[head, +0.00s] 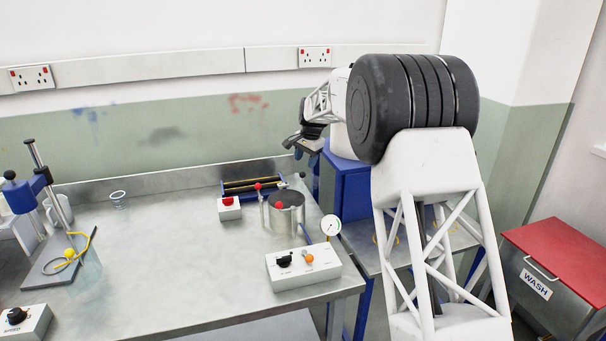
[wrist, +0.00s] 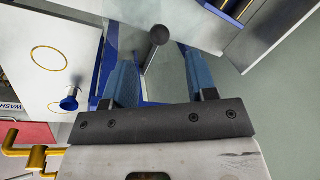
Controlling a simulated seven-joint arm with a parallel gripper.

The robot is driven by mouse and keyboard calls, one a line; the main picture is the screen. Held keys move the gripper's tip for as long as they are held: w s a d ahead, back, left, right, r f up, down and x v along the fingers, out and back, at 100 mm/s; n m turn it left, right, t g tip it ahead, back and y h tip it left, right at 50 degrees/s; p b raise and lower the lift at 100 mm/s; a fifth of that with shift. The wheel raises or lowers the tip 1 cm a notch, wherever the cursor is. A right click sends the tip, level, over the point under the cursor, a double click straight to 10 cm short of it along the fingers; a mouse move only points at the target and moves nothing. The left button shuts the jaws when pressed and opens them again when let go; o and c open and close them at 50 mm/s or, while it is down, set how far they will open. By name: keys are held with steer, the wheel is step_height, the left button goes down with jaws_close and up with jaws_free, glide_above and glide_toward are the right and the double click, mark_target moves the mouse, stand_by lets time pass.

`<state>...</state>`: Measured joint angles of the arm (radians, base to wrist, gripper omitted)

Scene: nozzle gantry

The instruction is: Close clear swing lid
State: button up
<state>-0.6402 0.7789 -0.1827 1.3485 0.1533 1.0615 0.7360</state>
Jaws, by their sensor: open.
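My gripper (head: 297,148) hangs at the back right of the bench, beside a blue box-like unit (head: 349,185). In the wrist view its two blue fingers (wrist: 155,70) are apart. A dark ball knob (wrist: 158,35) on a thin metal stem shows near the gap between the fingertips; I cannot tell if they touch it. A pale panel with blue edges lies behind the stem. I cannot make out the clear lid for certain in either view, nor how far it is swung. My arm hides part of the blue unit.
A metal pot (head: 286,212) with red knobs stands near a white control box (head: 303,268) with a gauge (head: 331,226). A red-button box (head: 229,208) is left of the pot. A blue-clamped stand (head: 42,185) is far left. The bench middle (head: 165,235) is clear.

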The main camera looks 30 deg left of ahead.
mark_target(303, 173)
steer(key=shift+w+a+f, duration=0.1)
steer(key=shift+a+f, duration=0.1)
steer(key=shift+f, duration=0.85)
steer(key=shift+s+a+f, duration=0.1)
steer(key=shift+a+f, duration=0.05)
steer(key=shift+f, duration=0.9)
steer(key=shift+w+a+f, duration=0.1)
steer(key=shift+a+f, duration=0.1)
steer(key=shift+f, duration=0.85)
jaws_close()
